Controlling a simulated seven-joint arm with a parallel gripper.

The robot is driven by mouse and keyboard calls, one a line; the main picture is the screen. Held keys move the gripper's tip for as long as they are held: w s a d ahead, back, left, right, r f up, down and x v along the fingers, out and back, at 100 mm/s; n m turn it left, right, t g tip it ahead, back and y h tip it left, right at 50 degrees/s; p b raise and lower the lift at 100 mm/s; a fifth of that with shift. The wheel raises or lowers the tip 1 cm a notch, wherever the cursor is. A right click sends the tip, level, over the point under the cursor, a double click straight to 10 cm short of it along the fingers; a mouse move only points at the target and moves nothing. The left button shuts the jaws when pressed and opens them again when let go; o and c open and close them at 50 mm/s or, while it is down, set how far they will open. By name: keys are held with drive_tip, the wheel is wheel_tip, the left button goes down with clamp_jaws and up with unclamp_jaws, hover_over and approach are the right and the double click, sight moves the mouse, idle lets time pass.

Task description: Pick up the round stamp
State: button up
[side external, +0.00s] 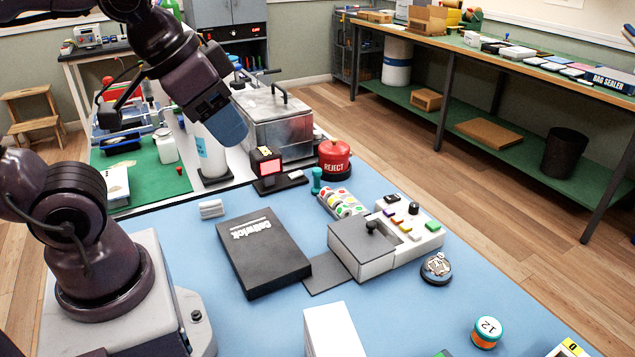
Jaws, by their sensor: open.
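I cannot tell for sure which thing is the round stamp. A small teal knobbed piece (316,181), shaped like a hand stamp, stands upright on the blue mat (400,320), left of the tray of round stickers (341,203). A dark round disc (436,268) with a pale patterned top lies right of the grey-and-white button box (385,244). A round orange-and-teal piece marked 12 (487,331) sits at the front right. My gripper (232,132) is raised at upper left, open, with its blue end pointing down. It is apart from all three, and I see nothing held in it.
A black Cellwick box (263,252) lies mid-mat. A red REJECT dome (334,158), a small red-screened device (267,164) and a metal tank (276,125) stand behind. A white box (333,332) stands in front. The mat's right part is mostly clear.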

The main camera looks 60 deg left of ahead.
drive_tip(key=shift+o, duration=1.4)
